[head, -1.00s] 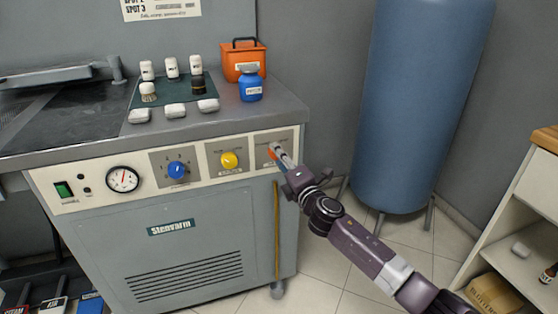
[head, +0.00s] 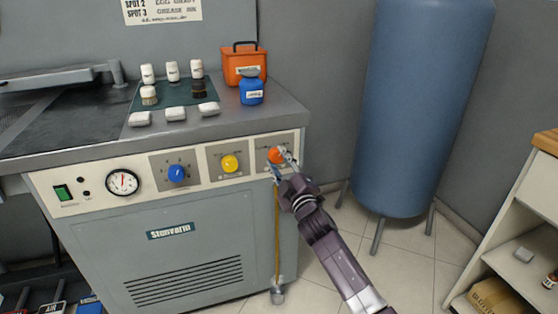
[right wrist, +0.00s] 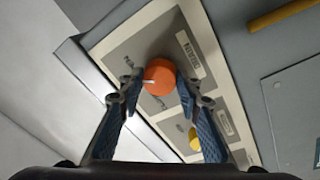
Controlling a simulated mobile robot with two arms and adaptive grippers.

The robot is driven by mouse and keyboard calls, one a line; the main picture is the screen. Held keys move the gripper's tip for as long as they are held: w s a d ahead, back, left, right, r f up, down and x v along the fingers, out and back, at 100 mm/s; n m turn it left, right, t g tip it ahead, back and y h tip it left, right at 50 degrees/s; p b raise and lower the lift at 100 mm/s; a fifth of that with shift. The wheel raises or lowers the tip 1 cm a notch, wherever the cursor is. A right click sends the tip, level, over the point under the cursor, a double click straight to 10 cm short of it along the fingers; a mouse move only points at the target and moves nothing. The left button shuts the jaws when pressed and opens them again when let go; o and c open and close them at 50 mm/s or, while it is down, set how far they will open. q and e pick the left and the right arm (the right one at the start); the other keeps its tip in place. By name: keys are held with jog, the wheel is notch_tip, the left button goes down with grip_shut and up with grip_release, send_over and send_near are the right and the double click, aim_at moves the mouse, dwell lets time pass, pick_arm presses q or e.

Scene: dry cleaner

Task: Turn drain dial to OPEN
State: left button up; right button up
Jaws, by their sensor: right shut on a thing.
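The orange drain dial (head: 275,155) is at the right end of the machine's cream control panel. In the right wrist view the dial (right wrist: 160,72) sits between my fingertips, with a white pointer mark toward the picture's left. The plate under it reads DRAIN; the smaller position labels are too blurred to read surely. My right gripper (head: 283,162) is shut on the dial, one finger on each side; it also shows in the right wrist view (right wrist: 155,90). My left gripper is not in view.
A yellow dial (head: 230,164), a blue dial (head: 176,173) and a gauge (head: 122,182) share the panel. Above stand a blue bottle (head: 251,92) and an orange box (head: 240,66). A blue tank (head: 418,110) stands right.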

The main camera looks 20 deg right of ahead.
jog(key=shift+f+m, duration=0.1)
jog(key=shift+m, duration=0.8)
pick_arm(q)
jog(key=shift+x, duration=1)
pick_arm(e)
jog(key=shift+m, duration=0.3)
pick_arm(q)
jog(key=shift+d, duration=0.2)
pick_arm(e)
jog(key=o, duration=1.1)
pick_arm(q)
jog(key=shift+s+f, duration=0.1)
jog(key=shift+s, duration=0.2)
pick_arm(e)
jog(key=shift+o, duration=0.3)
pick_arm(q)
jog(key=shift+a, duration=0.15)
pick_arm(e)
jog(key=shift+s, duration=0.1)
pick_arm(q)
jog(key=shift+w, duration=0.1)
pick_arm(e)
jog(key=s+f, duration=0.1)
jog(key=s, duration=1)
jog(key=shift+s+d, duration=0.2)
jog(key=shift+s, duration=0.2)
jog(key=shift+f, duration=0.15)
